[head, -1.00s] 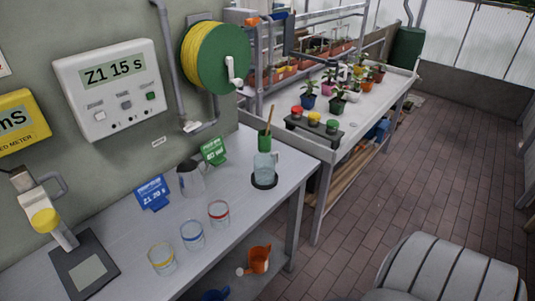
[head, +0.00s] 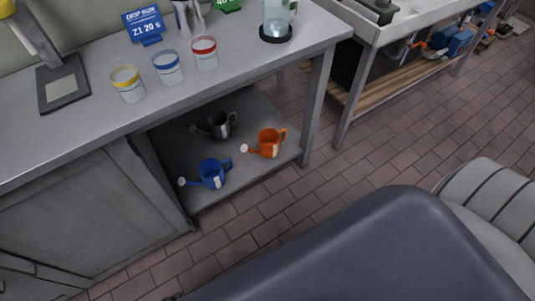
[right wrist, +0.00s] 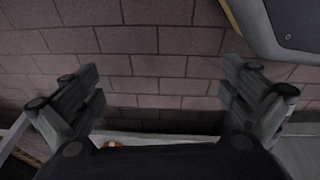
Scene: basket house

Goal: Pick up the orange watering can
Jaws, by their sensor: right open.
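The orange watering can (head: 270,143) stands upright on the low shelf under the bench in the head view, near the shelf's right end. Its spout points left and its handle is on the right. In the right wrist view my right gripper (right wrist: 162,95) is open and empty, with brick floor between and beyond its fingers. A small orange patch (right wrist: 113,144) shows at the lower edge there, mostly hidden by the gripper's body; I cannot tell for certain what it is. Neither gripper shows in the head view, and my left gripper is not in view.
A blue watering can (head: 212,173) and a dark grey one (head: 220,125) share the shelf (head: 255,170). Three colour-banded glasses and a jug (head: 276,18) stand on the bench top above. A bench leg (head: 317,110) rises right of the cans. Brick floor (head: 250,225) lies in front.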

